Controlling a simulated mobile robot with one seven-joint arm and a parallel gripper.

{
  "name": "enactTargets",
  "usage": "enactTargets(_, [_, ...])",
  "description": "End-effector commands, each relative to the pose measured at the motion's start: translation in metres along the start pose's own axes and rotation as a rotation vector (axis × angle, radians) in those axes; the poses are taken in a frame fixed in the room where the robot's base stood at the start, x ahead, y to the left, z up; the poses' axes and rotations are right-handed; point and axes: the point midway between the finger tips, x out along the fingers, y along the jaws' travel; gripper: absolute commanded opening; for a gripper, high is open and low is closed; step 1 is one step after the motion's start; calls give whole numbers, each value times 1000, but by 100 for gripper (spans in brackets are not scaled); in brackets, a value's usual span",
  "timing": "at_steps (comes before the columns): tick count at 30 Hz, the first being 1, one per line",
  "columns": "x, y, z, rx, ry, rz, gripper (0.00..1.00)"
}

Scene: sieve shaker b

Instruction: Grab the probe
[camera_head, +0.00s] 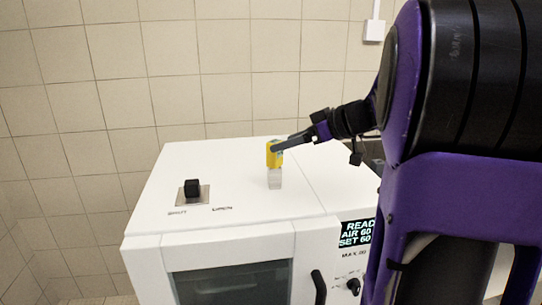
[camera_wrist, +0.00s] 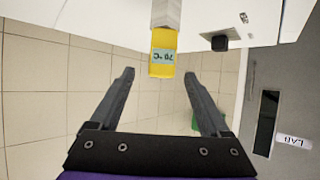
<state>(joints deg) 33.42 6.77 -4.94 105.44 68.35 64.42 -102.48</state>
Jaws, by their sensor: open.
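The probe appears to be the upright yellow piece (camera_head: 274,155) on a pale block (camera_head: 274,180) on top of the white cabinet (camera_head: 225,215). In the wrist view the yellow piece (camera_wrist: 163,58) carries a pale label reading "70 °C", and the block (camera_wrist: 166,14) is at the top edge. My gripper (camera_head: 279,147) reaches in from the right at the height of the yellow piece. In the wrist view my gripper (camera_wrist: 158,74) is open, its two fingers apart, with the yellow piece's end between the tips. No contact shows. Any part inside the block is hidden.
A black knob on a metal plate (camera_head: 192,190) stands on the cabinet top, left of the probe. The cabinet front has a dark window (camera_head: 232,282), a handle (camera_head: 318,287) and a display (camera_head: 356,233). A tiled wall (camera_head: 220,75) stands behind. A door (camera_wrist: 265,110) labelled "LAB" shows in the wrist view.

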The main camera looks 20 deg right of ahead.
Motion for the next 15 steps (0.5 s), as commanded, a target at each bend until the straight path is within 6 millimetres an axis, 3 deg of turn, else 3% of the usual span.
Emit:
enactTargets(9, [44,-3,1,1,0,-3,80])
enactTargets(15, [48,-3,1,0,1,-1,80])
